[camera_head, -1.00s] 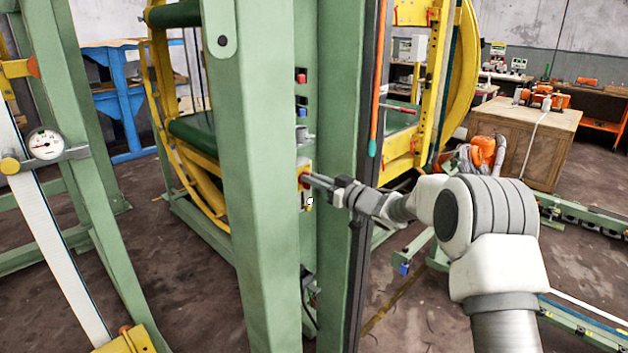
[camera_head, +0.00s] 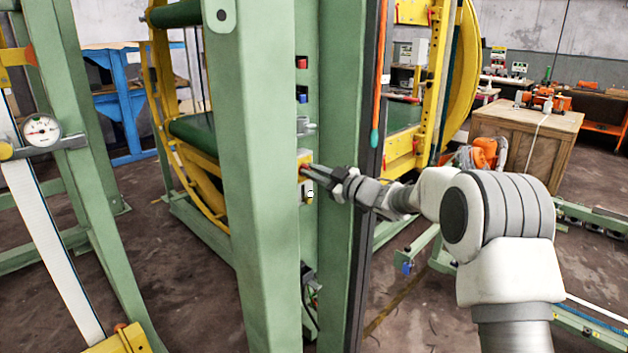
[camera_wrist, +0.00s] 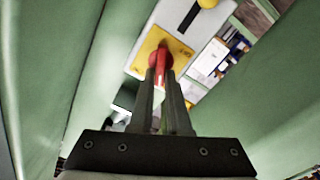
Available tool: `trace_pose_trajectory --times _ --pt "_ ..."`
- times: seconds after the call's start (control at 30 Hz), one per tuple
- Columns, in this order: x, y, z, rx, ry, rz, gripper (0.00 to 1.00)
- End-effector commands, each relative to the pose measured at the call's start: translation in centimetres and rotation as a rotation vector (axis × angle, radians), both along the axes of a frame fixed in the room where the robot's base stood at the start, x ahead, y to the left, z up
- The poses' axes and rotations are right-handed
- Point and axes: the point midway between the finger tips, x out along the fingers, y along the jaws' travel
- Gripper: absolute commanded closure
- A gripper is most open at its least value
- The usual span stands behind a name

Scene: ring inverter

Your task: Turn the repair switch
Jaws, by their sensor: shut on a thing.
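The repair switch shows in the wrist view as a red handle (camera_wrist: 160,60) on a yellow plate (camera_wrist: 178,46). The plate sits on a pale box between green posts. My gripper (camera_wrist: 161,78) is shut on the red handle, one finger on each side of it. In the head view my gripper (camera_head: 312,170) reaches in from the right to the yellow switch plate (camera_head: 304,160). The red handle is mostly hidden there by the fingers.
A green post (camera_head: 255,200) stands just left of my gripper, and another green post (camera_head: 340,240) stands close behind it. Red (camera_head: 301,62) and blue (camera_head: 302,95) parts sit above the switch. An orange cable (camera_head: 380,70) hangs at the right post.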

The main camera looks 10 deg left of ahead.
Motion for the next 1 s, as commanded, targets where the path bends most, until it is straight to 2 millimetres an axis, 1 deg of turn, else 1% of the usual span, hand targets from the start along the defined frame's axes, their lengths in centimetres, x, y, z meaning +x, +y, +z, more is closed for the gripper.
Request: trace_pose_trajectory --times 0.03,0.7,1.0 --pt "-0.06 0.01 -0.45 -0.022 -0.039 0.0 1.0" --pt "-0.51 0.29 -1.11 -0.345 -0.587 0.0 1.0" --pt "-0.57 0.33 -1.28 -0.469 -0.795 0.001 1.0"
